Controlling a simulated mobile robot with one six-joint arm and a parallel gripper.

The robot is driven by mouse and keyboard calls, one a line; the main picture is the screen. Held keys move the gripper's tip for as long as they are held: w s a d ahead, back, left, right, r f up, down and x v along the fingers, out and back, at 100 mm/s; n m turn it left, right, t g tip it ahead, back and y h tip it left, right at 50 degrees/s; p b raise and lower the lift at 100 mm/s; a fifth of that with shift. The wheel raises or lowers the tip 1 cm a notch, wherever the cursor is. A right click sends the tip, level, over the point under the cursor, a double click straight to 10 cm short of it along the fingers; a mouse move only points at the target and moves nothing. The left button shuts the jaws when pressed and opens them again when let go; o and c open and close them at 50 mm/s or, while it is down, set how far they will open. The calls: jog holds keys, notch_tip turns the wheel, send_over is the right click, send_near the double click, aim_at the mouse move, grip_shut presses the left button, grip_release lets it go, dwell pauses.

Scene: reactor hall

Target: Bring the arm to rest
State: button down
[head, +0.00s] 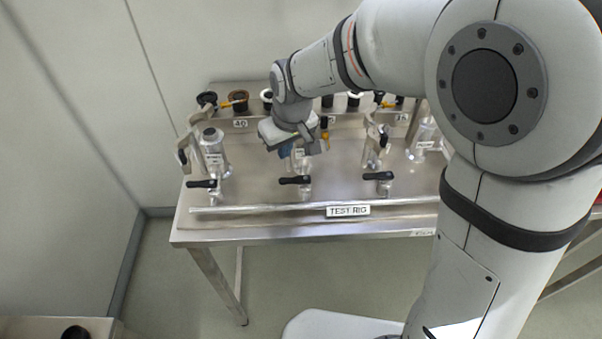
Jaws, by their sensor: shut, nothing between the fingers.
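My arm reaches from the right of the head view over a steel table (253,232) marked "TEST RIG". My gripper (300,158) hangs above the middle of the table, pointing down near the middle station. Its fingers are small and partly hidden by the wrist; they look closed with nothing held. A blue part (284,151) shows just under the wrist; I cannot tell what it belongs to. It is unclear whether the gripper touches the fittings below it.
A clear cylinder (213,150) stands left of my gripper and another (424,137) to the right. Black-handled valves (201,184) line the front, by a metal rail (262,208). Numbered holders (240,123) stand behind. Walls close off the back and left. Floor is open in front.

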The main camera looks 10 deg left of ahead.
jog(key=shift+w+r, duration=0.1)
jog(key=shift+r, duration=0.55)
jog(key=s+d+r+m, duration=0.2)
jog(key=d+r, duration=0.1)
jog(key=d, duration=0.4)
jog(key=s+d+r+m, duration=0.1)
jog(key=d+r+m, duration=0.1)
jog(key=d, duration=0.6)
jog(key=s+d+m+t+h, duration=0.1)
jog(key=s+d+m, duration=0.3)
jog(key=s+d, duration=0.8)
jog(key=shift+d+r+m+h, duration=0.3)
jog(key=shift+d+r+h, duration=0.2)
jog(key=shift+d, duration=0.15)
